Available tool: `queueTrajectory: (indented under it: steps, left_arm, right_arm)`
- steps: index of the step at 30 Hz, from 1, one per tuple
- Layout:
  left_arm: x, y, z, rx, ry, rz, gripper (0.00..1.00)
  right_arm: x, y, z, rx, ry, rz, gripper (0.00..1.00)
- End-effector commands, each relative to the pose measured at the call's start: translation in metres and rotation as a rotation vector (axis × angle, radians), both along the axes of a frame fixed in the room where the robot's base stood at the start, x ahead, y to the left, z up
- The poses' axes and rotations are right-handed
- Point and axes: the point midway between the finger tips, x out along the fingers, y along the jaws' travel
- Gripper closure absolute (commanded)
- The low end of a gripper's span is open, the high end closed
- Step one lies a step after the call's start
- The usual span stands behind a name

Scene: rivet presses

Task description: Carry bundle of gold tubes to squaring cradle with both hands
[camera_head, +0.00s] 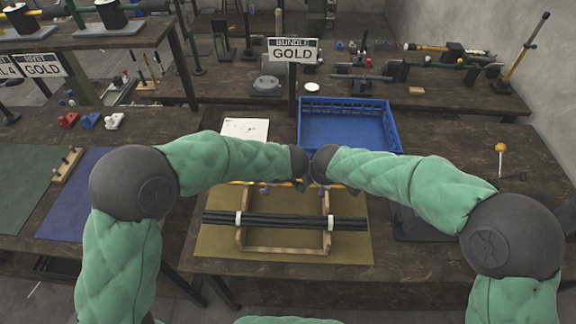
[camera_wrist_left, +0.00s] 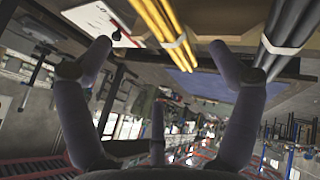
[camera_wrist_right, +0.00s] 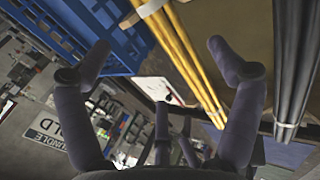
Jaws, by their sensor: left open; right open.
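The bundle of gold tubes (camera_head: 243,183) lies behind my wrists in the head view, mostly hidden by them. The left wrist view shows the gold tubes (camera_wrist_left: 163,22) with a pale band around them. They also show in the right wrist view (camera_wrist_right: 187,58). My left gripper (camera_wrist_left: 160,48) is open, with the tubes showing between its spread fingers. My right gripper (camera_wrist_right: 162,57) is open in the same way. Neither is closed on the tubes. A wooden cradle (camera_head: 285,250) stands on an olive mat, and a bundle of black tubes (camera_head: 285,221) with white bands lies across it.
A blue crate (camera_head: 350,149) stands behind my wrists, with a white sheet (camera_head: 245,129) to its left. A sign (camera_head: 293,50) reads BUNDLE GOLD. A knobbed post (camera_head: 500,155) stands at the right. The olive mat (camera_head: 218,245) is bare left of the cradle.

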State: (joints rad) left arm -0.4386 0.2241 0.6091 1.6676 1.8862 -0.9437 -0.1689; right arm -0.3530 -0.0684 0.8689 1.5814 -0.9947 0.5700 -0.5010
Motion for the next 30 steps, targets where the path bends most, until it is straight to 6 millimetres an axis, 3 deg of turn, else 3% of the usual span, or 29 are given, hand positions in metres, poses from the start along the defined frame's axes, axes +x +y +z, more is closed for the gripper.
queueTrajectory:
  steps: [14, 30]
  left_arm:
    - [0.003, 0.003, -0.006, 0.0, 0.002, 0.001, 0.09]
    - [0.04, 0.034, -0.07, 0.0, 0.002, 0.001, 0.09]
  right_arm:
    - [0.003, 0.0, -0.006, 0.0, 0.002, 0.0, 0.09]
    - [0.043, 0.0, -0.076, -0.001, 0.003, -0.001, 0.09]
